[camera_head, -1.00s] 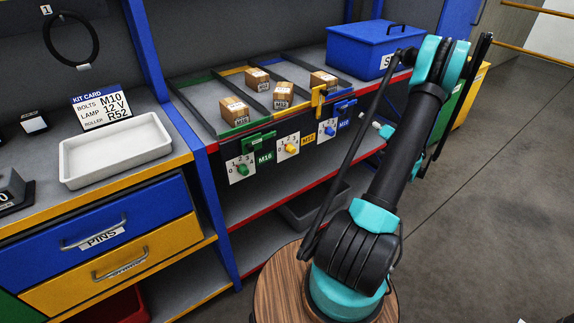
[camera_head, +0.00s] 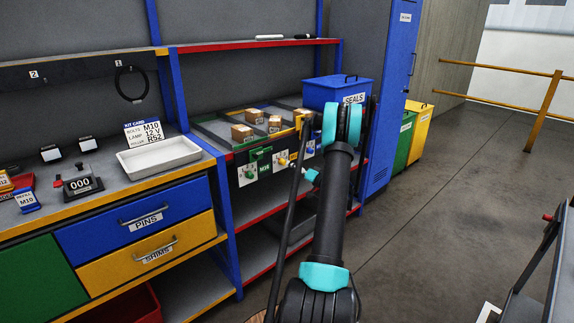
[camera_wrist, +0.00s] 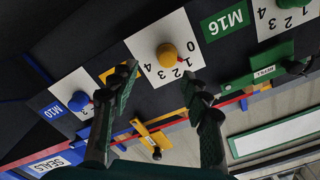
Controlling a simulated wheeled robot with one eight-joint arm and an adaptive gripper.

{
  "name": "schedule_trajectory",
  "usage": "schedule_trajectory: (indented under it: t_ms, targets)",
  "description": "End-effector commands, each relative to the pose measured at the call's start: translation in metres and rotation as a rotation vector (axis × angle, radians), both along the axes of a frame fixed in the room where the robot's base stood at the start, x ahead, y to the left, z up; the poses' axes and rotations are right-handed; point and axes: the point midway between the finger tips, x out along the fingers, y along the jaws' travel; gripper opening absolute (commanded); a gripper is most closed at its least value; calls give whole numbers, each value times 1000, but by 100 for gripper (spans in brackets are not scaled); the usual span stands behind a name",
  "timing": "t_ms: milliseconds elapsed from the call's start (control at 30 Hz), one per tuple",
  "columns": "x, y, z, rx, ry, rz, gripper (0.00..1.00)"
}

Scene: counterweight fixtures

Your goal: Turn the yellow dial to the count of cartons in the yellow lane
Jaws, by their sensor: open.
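The yellow dial (camera_wrist: 167,55) is a round knob on a white plate numbered from 0, upside down in the wrist view. Its red pointer mark is too small to read surely. In the head view the yellow dial (camera_head: 283,162) is on the rack front between the green and blue dials. My gripper (camera_wrist: 160,77) is open, its two fingers apart in front of the yellow plate, with the knob between and beyond the tips; contact cannot be told. Two cartons (camera_head: 275,123) (camera_head: 254,116) appear to lie in the yellow lane, partly masked by the lane dividers.
The blue dial (camera_wrist: 79,101) and green dial (camera_wrist: 291,66) flank the yellow one. A green bracket (camera_wrist: 250,82) and a yellow one (camera_wrist: 150,135) jut out near my fingers. A carton (camera_head: 242,132) is in the green lane. A blue SEALS box (camera_head: 338,90) stands right.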

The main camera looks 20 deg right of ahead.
Motion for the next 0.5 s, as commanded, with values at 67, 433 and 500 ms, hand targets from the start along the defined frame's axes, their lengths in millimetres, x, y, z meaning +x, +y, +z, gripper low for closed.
schedule_trajectory:
  t_ms: [67, 433, 500]
  targets:
    - [15, 6, 0, 0, 0, 1, 47]
    - [52, 18, 0, 0, 0, 0, 47]
    - [53, 19, 0, 0, 1, -1, 47]
